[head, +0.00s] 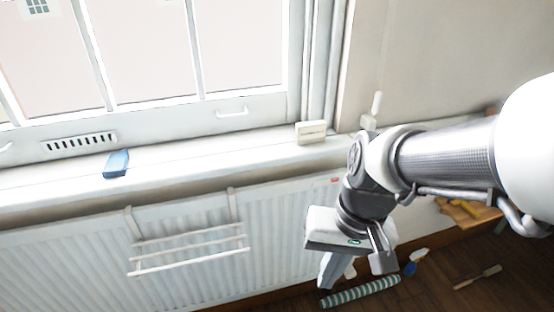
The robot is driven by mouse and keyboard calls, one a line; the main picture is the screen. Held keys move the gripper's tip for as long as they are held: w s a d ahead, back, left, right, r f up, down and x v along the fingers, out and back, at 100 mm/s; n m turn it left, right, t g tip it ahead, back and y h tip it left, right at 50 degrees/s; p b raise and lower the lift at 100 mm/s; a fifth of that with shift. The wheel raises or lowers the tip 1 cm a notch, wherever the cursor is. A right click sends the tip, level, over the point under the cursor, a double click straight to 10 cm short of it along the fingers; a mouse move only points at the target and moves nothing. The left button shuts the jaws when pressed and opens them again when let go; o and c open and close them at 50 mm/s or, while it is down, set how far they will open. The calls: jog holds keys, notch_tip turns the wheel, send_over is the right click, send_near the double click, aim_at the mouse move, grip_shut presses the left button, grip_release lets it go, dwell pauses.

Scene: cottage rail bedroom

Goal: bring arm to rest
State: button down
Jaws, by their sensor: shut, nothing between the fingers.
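My arm reaches in from the right side of the head view and bends down in front of the wall. My gripper (330,278) hangs at its end, fingers pointing down, in front of the right end of the white radiator (80,262). It is shut and holds nothing. The fingertips overlap the floor area in the picture, close to a striped roll; I cannot tell the gap between them. My arm hides part of the wall and floor behind it.
A blue block (117,163) and a cream box (311,132) stand on the windowsill (220,152). A white rack (190,252) hangs on the radiator. The green-and-white striped roll (362,291), a blue-and-white item (415,261) and a brush-like tool (477,277) lie on the wooden floor.

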jog(key=d+r+t+p, duration=0.2)
jog(key=r+p, duration=1.2)
jog(key=r, duration=0.6)
jog(key=w+d+r+t+h+p, duration=0.1)
jog(key=d+r+t+p, duration=0.2)
jog(key=r+p, duration=1.1)
notch_tip(320, 180, up, 7)
jog(key=shift+f+n+h+p, duration=0.15)
jog(key=shift+n+h+p, duration=0.15)
jog(key=shift+n, duration=0.1)
jog(key=shift+w, duration=0.1)
